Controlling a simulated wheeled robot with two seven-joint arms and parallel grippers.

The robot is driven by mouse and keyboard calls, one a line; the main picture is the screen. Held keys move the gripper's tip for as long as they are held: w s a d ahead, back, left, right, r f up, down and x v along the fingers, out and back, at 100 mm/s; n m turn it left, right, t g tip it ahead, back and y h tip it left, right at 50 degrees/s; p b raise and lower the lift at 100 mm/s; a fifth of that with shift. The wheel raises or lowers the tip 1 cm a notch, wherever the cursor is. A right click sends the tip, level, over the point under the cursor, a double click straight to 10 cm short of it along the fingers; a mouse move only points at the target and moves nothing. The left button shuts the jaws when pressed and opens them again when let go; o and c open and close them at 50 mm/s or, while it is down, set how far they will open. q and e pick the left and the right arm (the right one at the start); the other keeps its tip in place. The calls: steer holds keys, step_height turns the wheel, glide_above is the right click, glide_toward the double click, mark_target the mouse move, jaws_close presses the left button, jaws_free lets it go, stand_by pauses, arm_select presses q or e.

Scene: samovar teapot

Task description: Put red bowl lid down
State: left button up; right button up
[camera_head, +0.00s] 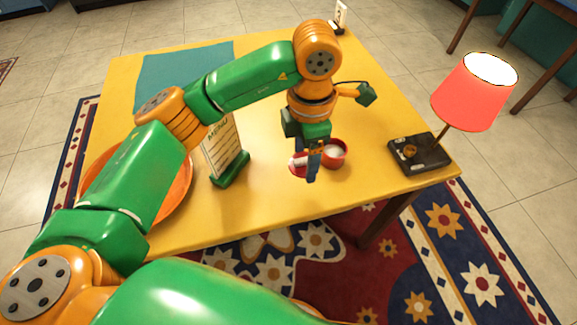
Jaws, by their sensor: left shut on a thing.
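My left gripper (313,168) reaches down over the right part of the yellow table, with its fingers pointing at the tabletop. It is shut on the red bowl lid (297,164), a small red and white piece at the left of the fingers. The fingers hide part of the lid, and I cannot tell whether it touches the table. The red bowl (339,159) stands just right of the fingers, open at the top with a pale inside. My right gripper is not in view.
A menu stand (229,172) on a green base is left of the gripper, with an orange plate (181,191) behind my arm. The yellow table (260,212) is clear in front.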

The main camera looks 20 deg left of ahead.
arm_select(q)
glide_above(290, 177)
step_height(290, 177, down, 4)
steer(key=shift+f, duration=0.15)
step_height(290, 177, down, 3)
steer(key=shift+r+p, duration=0.1)
steer(key=shift+p, duration=0.4)
steer(key=shift+f, duration=0.4)
steer(key=o, duration=1.3)
